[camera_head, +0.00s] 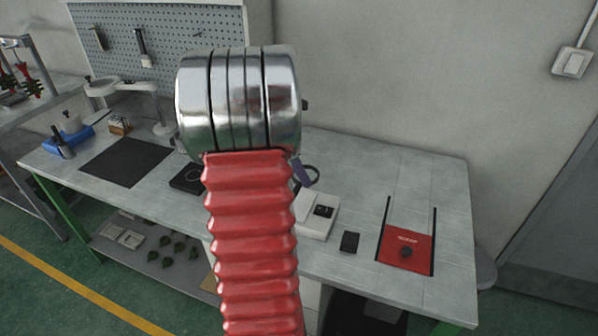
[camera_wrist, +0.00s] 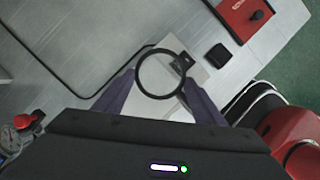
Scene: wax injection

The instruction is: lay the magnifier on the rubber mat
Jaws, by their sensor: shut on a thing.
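The magnifier (camera_wrist: 137,81) is a round black rim with a clear lens. In the wrist view it sits between the two dark purple fingers of my gripper (camera_wrist: 160,77), which is shut on it. Its handle cannot be made out. In the head view the ring (camera_head: 314,172) shows just right of my arm, above the bench, with a purple finger beside it. The rubber mat is a flat, dark, bare sheet (camera_head: 125,161) on the left part of the bench, well left of my gripper.
A white box (camera_head: 313,226) with a black piece on it, a small black block (camera_head: 349,242) and a red plate (camera_head: 405,240) lie on the right. A black tray (camera_head: 184,181) is partly hidden by my arm. A magnifier lamp (camera_head: 150,88) and blue bin (camera_head: 72,137) stand left.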

